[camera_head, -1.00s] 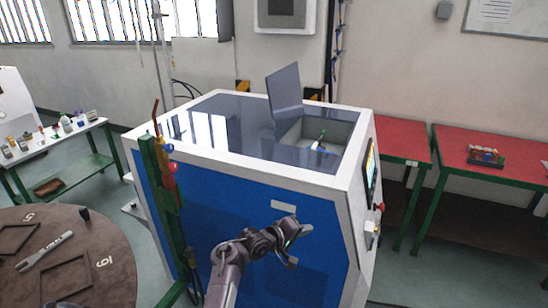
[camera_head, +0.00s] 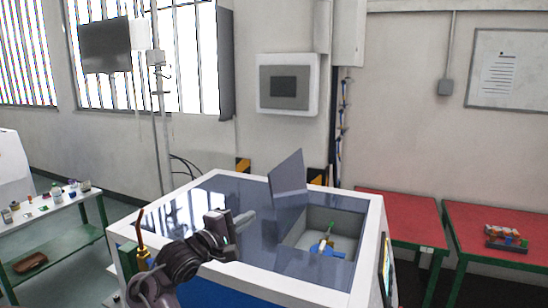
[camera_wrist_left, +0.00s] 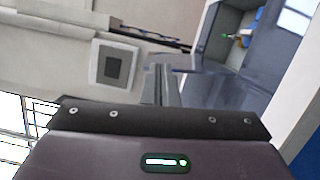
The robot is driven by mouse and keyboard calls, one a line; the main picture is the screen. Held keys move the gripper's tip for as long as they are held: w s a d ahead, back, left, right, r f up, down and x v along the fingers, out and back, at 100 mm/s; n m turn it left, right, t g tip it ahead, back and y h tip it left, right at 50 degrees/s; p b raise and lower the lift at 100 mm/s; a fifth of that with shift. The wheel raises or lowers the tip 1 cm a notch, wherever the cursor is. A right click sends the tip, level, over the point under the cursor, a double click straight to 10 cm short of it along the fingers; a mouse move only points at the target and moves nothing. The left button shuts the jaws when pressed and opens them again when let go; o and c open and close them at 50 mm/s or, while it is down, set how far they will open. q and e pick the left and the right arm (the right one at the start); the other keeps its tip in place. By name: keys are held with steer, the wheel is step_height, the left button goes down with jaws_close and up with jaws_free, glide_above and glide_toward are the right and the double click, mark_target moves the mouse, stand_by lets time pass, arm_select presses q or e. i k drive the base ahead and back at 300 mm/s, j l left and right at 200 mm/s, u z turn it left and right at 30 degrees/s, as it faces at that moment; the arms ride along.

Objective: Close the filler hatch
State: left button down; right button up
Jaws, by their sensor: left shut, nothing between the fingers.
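The filler hatch (camera_head: 287,178) is a dark grey flap on top of the blue and white generator (camera_head: 240,287). It stands open, raised and tilted at the left edge of a square opening (camera_head: 340,218). A small valve with blue and green parts (camera_head: 325,243) shows inside the opening. My left gripper (camera_head: 246,220) is shut and empty, above the machine's dark top and left of the hatch. In the left wrist view the fingers (camera_wrist_left: 160,72) point away, and the opening with its valve (camera_wrist_left: 236,38) is at the upper right. My right gripper is not in view.
Red-topped tables (camera_head: 400,215) stand behind on the right, one with a small rack (camera_head: 506,238). A wall box (camera_head: 287,85) hangs behind the machine. A metal stand (camera_head: 157,110) rises at the back left. The air above the opening is clear.

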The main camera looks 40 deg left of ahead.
mark_target(288, 185)
steer(key=i+j, duration=0.75)
steer(key=j, duration=0.25)
